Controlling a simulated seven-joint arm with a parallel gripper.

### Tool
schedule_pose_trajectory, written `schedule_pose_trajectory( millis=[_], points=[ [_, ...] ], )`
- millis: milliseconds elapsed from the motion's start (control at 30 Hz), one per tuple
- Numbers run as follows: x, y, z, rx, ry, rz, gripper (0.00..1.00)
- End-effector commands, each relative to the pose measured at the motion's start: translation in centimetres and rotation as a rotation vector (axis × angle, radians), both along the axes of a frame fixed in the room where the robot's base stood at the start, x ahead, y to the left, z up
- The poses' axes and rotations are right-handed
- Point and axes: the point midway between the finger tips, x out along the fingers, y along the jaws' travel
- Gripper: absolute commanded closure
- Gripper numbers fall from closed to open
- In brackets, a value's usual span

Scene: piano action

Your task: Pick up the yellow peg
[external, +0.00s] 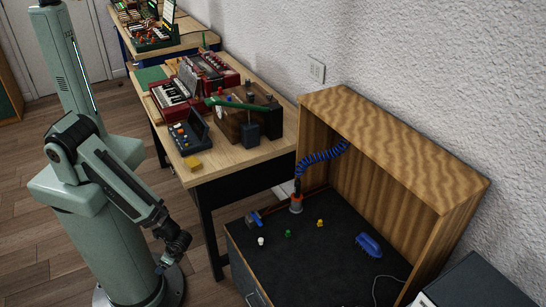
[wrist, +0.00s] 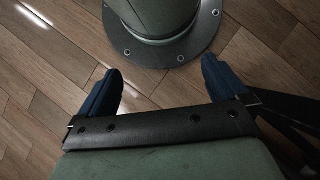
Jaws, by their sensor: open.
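The small yellow peg (external: 320,223) stands on the dark top of the low cabinet (external: 335,262) in the external view. A green peg (external: 288,233) and a white peg (external: 261,241) stand to its left. My gripper (external: 163,266) hangs beside my base, left of the cabinet and well apart from the pegs. In the wrist view my gripper (wrist: 160,85) is open, with its two blue fingers spread wide and nothing between them. No peg shows in that view, only floor and my round base.
A wooden hood (external: 400,150) covers the back of the cabinet. A blue coiled hose (external: 322,156), an orange-and-grey tool (external: 296,202), a blue clamp-like item (external: 256,219) and a blue object (external: 369,245) are near the pegs. A wooden table (external: 235,160) with keyboards stands behind.

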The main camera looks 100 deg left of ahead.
Motion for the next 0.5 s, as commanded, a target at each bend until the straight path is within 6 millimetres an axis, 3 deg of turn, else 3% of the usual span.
schedule_pose_trajectory(
  millis=[200,500],
  points=[
    [-1.48,0.00,-0.47,0.000,0.025,0.000,0.00],
    [-1.47,0.01,-0.47,0.000,0.025,0.000,0.27]
  ],
)
